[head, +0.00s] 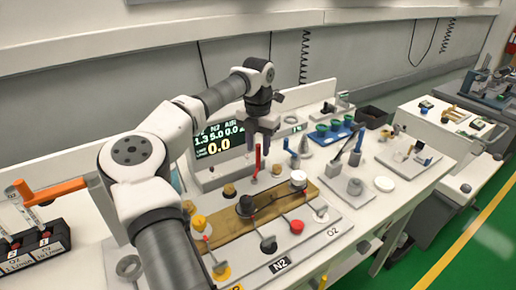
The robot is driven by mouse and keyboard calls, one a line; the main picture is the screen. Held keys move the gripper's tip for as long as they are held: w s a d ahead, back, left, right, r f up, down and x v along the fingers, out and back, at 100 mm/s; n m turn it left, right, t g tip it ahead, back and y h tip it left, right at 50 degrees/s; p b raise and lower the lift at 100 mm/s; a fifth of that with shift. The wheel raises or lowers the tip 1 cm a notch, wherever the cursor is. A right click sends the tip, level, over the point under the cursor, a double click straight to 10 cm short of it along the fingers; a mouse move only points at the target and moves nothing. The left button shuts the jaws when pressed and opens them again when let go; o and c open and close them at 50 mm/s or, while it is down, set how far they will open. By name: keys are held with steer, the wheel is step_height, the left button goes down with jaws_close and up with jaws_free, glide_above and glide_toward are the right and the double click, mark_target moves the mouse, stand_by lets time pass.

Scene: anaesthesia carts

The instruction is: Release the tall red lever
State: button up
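The tall red lever (257,159) stands upright on the panel behind the wooden-coloured strip, in front of the display. My gripper (260,147) points down from above, at the lever's top. Its two dark fingers look spread, with a gap wider than the thin lever. The lever's top is at the fingertips and partly hidden by them. I see no clear contact between fingers and lever.
A display (218,143) stands just behind and left. Knobs, including a black one (246,206) and a white one (298,179), crowd the panel in front. A blue-handled lever (291,151) stands close on the right. An orange handle (58,190) is far left.

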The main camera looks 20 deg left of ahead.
steer(key=shift+f, duration=1.15)
jaws_close()
steer(key=shift+d, duration=0.1)
steer(key=m, duration=0.1)
steer(key=d+m, duration=0.1)
steer(key=m, duration=0.1)
steer(key=shift+p, duration=0.4)
steer(key=shift+s+d+m, duration=0.1)
steer(key=shift+d+m, duration=0.25)
steer(key=shift+m, duration=0.55)
steer(key=shift+s+d+m, duration=0.1)
steer(key=shift+d+m, duration=0.2)
steer(key=shift+m, duration=0.6)
jaws_free()
